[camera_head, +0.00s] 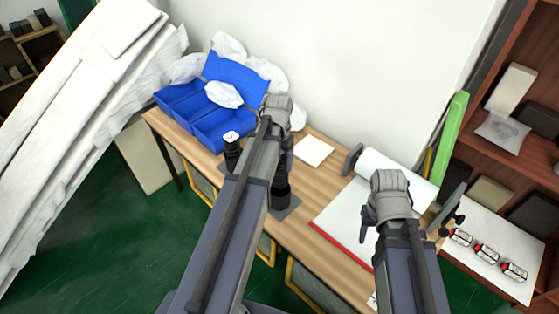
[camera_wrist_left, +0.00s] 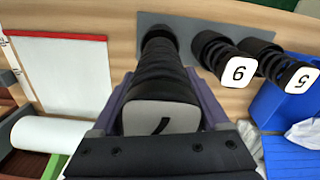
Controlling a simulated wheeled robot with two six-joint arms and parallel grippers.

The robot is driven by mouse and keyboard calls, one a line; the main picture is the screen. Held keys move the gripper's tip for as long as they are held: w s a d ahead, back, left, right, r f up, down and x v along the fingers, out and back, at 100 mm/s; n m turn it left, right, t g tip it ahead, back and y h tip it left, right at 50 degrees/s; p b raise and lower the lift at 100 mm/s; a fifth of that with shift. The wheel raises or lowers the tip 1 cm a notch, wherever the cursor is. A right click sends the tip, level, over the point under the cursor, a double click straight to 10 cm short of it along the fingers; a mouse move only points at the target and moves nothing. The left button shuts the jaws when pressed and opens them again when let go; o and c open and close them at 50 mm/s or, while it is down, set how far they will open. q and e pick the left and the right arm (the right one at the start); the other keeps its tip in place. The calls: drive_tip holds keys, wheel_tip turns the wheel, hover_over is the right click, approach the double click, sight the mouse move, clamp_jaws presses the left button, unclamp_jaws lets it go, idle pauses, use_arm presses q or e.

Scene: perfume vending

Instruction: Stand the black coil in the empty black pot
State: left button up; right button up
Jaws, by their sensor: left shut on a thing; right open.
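The black coil (camera_wrist_left: 160,82), with a white end cap marked by a single stroke, is between the fingers of my left gripper (camera_wrist_left: 163,100), which is shut on it. It looks about upright. Its far end lines up with a black pot (camera_wrist_left: 157,32) on a grey plate (camera_wrist_left: 190,24); I cannot tell how far inside it is. In the head view my left gripper (camera_head: 282,150) hides most of the coil, above the dark pot (camera_head: 281,197). My right gripper (camera_head: 371,216) is open and empty over the red-edged white pad.
Two other pots hold coils, labelled 9 or 6 (camera_wrist_left: 238,71) and 5 (camera_wrist_left: 298,77). Blue bins (camera_head: 226,124) with white bags stand at the table's back left. A white roll (camera_head: 397,170) and red-edged pad (camera_head: 340,221) lie right. Small boxes (camera_head: 486,253) sit further right.

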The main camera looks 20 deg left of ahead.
use_arm(q)
drive_tip(key=shift+f+b, duration=4.2)
drive_tip(key=shift+f, duration=0.35)
drive_tip(key=o, duration=1.4)
drive_tip(key=shift+r, duration=0.2)
wheel_tip(320, 180, up, 8)
drive_tip(key=p, duration=0.7)
drive_tip(key=shift+f+p, duration=0.25)
drive_tip(key=shift+p, duration=0.15)
